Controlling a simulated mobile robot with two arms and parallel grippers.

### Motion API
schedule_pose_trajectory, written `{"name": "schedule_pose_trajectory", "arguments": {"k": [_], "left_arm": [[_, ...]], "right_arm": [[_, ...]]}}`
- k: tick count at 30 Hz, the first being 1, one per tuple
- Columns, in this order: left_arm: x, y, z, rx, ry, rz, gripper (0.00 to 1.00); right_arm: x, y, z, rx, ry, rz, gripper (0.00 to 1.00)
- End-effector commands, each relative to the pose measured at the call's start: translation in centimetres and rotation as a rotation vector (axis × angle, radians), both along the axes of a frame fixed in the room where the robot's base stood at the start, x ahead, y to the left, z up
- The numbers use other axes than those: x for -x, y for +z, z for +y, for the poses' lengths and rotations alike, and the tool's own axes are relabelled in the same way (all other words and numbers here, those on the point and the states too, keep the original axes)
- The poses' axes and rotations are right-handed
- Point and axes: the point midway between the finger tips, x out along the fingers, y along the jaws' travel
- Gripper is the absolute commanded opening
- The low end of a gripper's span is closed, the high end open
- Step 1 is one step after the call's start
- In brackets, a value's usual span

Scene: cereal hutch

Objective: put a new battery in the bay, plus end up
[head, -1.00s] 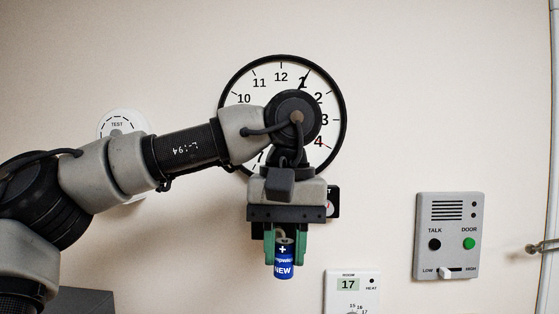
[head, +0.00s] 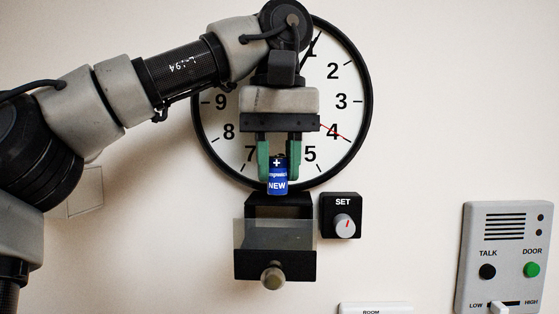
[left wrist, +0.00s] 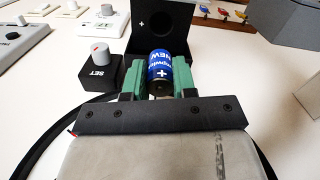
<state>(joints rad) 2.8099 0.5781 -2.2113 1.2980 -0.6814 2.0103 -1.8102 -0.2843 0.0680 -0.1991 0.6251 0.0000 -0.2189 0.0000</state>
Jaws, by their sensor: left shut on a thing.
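My left gripper (head: 278,162) has green fingers and is shut on a blue battery (head: 277,182) marked NEW. The battery is upright with its plus mark at the top in the head view. It also shows between the fingers in the left wrist view (left wrist: 160,68). The black battery bay (head: 279,206) is just below the battery, under the wall clock. Its flap, with a round knob (head: 273,275), hangs forward and open. In the left wrist view the bay (left wrist: 162,22) shows a plus mark and a dark round recess. My right gripper is in neither view.
The wall clock (head: 368,104) is behind my left gripper. A SET knob box (head: 341,216) stands close to the right of the bay. A TALK/DOOR panel (head: 506,255) is at the far right, and the top of a ROOM unit (head: 375,308) shows below.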

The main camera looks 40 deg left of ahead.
Motion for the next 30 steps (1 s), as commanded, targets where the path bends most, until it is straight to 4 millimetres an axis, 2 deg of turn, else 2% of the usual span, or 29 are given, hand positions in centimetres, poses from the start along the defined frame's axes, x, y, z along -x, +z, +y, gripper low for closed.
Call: {"name": "schedule_pose_trajectory", "arguments": {"k": [5,10,14,17,24,30], "left_arm": [[0.0,-1.0,0.0,0.002,-0.005,0.005,0.03],[0.0,-2.4,0.0,0.003,-0.004,0.002,0.03],[0.0,-3.4,0.0,0.001,-0.004,0.004,0.03],[0.0,-3.9,0.0,0.001,-0.003,0.002,0.03],[0.1,-4.3,0.0,0.0,-0.001,-0.001,0.03],[0.1,-4.3,0.0,0.0,-0.001,-0.001,0.03]], "right_arm": [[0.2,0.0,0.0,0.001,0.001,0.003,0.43],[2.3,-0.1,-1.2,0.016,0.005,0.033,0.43],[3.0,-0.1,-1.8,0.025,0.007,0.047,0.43],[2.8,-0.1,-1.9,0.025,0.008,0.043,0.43],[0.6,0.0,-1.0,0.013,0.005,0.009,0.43],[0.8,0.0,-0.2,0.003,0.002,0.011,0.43]]}}
